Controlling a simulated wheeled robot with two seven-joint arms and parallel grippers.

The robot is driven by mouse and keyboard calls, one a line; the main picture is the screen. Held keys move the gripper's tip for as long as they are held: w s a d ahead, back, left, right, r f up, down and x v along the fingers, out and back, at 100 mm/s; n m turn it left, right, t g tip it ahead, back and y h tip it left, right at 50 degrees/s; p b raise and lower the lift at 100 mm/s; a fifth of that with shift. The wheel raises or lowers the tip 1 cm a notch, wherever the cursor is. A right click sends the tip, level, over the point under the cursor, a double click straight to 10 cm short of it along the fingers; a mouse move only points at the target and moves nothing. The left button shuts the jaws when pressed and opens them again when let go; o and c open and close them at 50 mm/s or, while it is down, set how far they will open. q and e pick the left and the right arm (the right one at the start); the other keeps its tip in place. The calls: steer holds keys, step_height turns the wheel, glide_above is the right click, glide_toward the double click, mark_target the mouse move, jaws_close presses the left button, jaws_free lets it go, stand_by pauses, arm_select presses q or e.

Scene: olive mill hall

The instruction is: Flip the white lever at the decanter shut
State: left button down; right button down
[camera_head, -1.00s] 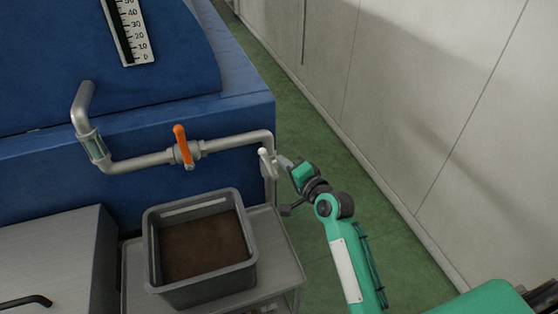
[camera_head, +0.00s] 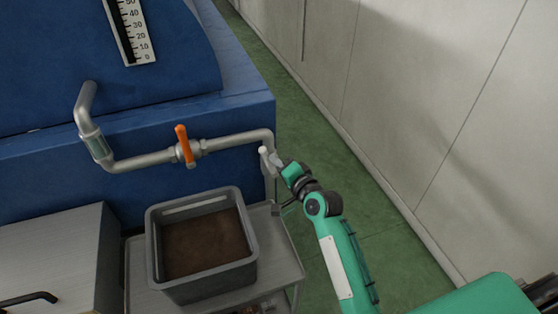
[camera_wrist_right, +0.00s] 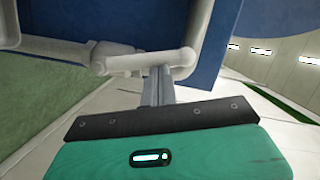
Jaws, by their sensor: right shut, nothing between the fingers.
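The white lever (camera_head: 264,158) sits on the pipe's outlet, just below the bend at the right corner of the blue decanter (camera_head: 240,112). It points up and slightly left in the head view. My right gripper (camera_head: 279,161) is at the lever's right side, shut and empty. I cannot tell if it touches the lever. In the right wrist view the closed fingers (camera_wrist_right: 158,80) reach up to a pale pipe or lever part (camera_wrist_right: 150,62), which is washed out; which part it is I cannot tell. My left gripper is not in view.
An orange lever (camera_head: 182,143) stands upright on the same grey pipe (camera_head: 145,160), farther left. A grey crate (camera_head: 154,250) with brown contents stands on a metal cart (camera_head: 283,255) below. Green floor (camera_head: 330,165) and a pale wall (camera_head: 440,110) lie to the right.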

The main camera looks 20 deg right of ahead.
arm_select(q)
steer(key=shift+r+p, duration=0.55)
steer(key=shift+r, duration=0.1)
arm_select(e)
steer(key=shift+a+n, duration=0.3)
steer(key=shift+n, duration=0.1)
